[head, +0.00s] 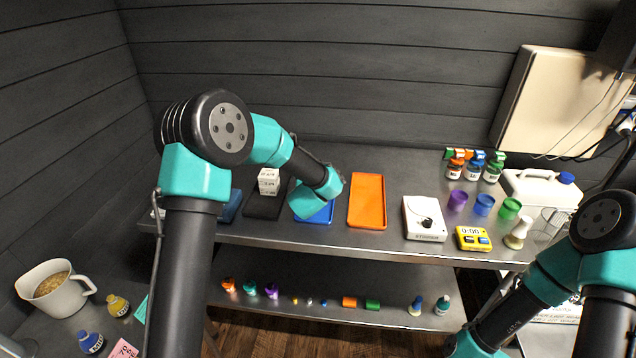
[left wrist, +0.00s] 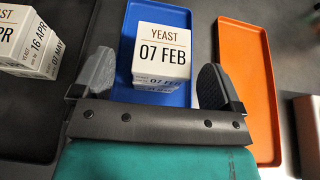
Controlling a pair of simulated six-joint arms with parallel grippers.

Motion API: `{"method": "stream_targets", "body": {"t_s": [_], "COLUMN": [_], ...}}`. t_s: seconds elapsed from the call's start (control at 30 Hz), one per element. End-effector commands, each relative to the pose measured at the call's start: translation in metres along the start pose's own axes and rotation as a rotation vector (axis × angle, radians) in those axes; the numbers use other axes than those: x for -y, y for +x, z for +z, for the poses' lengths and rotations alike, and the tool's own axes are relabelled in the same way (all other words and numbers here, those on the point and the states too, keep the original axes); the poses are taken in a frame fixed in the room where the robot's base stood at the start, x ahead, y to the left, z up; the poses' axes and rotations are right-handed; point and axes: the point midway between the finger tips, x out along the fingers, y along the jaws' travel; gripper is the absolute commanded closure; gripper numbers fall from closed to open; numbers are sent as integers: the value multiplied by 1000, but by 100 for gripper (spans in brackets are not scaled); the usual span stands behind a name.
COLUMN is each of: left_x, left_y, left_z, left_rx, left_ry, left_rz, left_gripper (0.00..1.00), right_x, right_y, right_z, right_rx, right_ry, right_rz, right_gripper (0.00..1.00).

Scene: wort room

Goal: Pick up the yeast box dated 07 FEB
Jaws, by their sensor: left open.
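The white yeast box dated 07 FEB (left wrist: 162,52) sits on the blue tray (left wrist: 127,92) in the left wrist view. My open left gripper (left wrist: 156,78) has one finger on each side of the box in that view. I cannot tell how far above it the fingers are or whether they touch it. In the head view my left wrist covers the box and my fingers; part of the blue tray (head: 318,216) shows beneath. My right arm is at the lower right of the head view, its gripper out of frame.
Other yeast boxes (head: 268,181), one reading 16 APR (left wrist: 18,38), are stacked on the black tray (head: 262,208), left of the blue tray. An empty orange tray (head: 367,202) lies to the right. A white stirrer (head: 424,218) and yellow timer (head: 473,239) stand farther right.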

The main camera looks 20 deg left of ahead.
Motion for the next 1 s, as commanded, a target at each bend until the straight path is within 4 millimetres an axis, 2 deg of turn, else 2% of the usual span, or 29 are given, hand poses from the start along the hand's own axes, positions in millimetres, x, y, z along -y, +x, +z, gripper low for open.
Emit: {"method": "stream_targets", "body": {"t_s": [0.2, 0.3, 0.8, 1.0], "left_x": [3, 2, 3, 3], "left_y": [30, 38, 40, 40], "left_z": [3, 3, 3, 3], "left_rx": [1, 0, 1, 1], "left_ry": [0, 0, 0, 0], "left_rz": [1, 1, 0, 0], "left_gripper": [8, 8, 8, 26], "right_x": [0, 0, 0, 0], "right_y": [0, 0, 0, 0], "right_z": [0, 0, 0, 0], "right_rx": [0, 0, 0, 0], "right_ry": [0, 0, 0, 0], "right_rz": [0, 0, 0, 0], "right_gripper": [57, 57, 57, 57]}}
